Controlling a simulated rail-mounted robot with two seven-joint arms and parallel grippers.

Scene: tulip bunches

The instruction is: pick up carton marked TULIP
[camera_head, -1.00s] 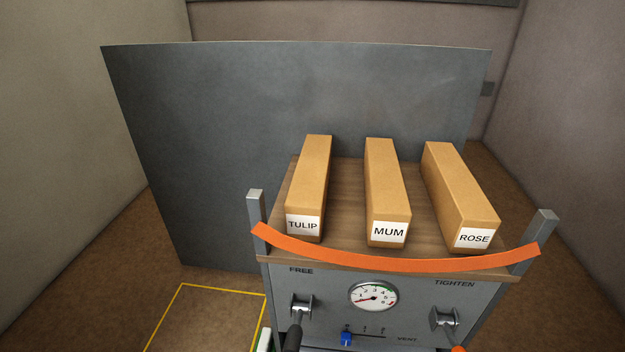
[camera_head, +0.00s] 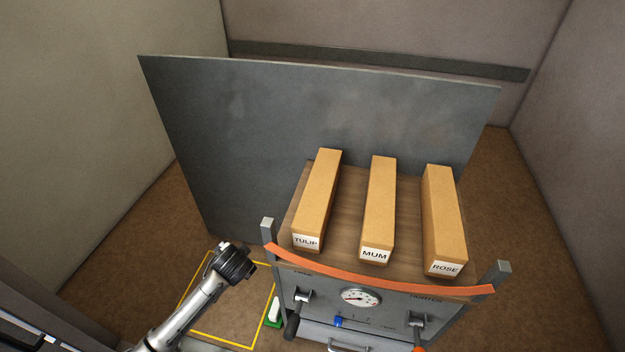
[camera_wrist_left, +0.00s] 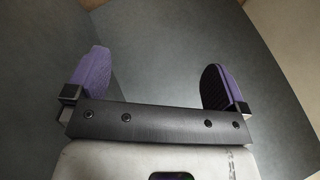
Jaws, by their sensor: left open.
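The carton marked TULIP (camera_head: 318,200) is a long tan box with a white label on its near end. It lies leftmost of three cartons on the wooden top (camera_head: 349,200) of a grey cart. An orange strap (camera_head: 370,281) spans the cart's front edge between two posts, just in front of the cartons. My left gripper (camera_wrist_left: 155,72) is open and empty in the left wrist view, its purple fingers apart before a plain grey surface. In the head view my left arm is at lower left, left of the cart; its fingers cannot be made out. My right gripper is not shown.
The MUM carton (camera_head: 379,205) and ROSE carton (camera_head: 444,215) lie to the right, with gaps between. A large grey panel (camera_head: 290,115) stands behind the cart. The cart front has a gauge (camera_head: 361,299) and levers. A yellow outline (camera_head: 198,285) marks the floor at left.

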